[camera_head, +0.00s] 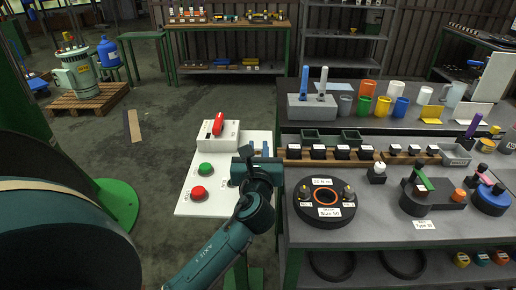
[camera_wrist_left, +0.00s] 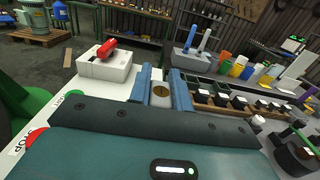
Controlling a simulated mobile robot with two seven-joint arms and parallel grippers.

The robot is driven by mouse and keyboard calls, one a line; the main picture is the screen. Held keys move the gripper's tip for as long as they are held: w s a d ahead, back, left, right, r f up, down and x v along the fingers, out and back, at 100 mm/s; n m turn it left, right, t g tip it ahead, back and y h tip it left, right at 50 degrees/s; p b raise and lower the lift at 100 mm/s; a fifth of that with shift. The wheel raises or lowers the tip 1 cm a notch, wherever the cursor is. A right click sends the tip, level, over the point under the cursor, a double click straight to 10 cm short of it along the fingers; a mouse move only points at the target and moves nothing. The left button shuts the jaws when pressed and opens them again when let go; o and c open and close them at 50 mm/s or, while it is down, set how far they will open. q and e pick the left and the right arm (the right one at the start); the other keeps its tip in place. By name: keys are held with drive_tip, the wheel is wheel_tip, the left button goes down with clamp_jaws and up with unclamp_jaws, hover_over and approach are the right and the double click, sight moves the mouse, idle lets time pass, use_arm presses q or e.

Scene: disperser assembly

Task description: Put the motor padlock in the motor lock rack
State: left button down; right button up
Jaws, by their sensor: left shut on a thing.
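My left gripper (camera_head: 258,150) is above the right side of the white control panel, beside the bench's left edge. In the left wrist view its blue fingers (camera_wrist_left: 162,88) are shut on a small pale grey piece with a brass disc (camera_wrist_left: 160,91). This piece seems to be the motor padlock; its lower part is hidden by the gripper body. I cannot surely tell which thing is the motor lock rack; a wooden rail (camera_head: 293,152) with several black blocks runs along the bench. My right gripper is not in view.
The white panel (camera_head: 185,207) carries a box with a red handle (camera_head: 218,124), a green button (camera_head: 205,169) and a red button (camera_head: 198,193).

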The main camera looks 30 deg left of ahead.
use_arm(q)
drive_tip(key=shift+f, duration=0.4)
drive_tip(key=shift+f+b, duration=0.4)
drive_tip(key=shift+f, duration=0.45)
drive_tip(key=c, duration=1.2)
unclamp_jaws()
drive_tip(key=b+v, duration=0.2)
drive_tip(key=v, duration=1.1)
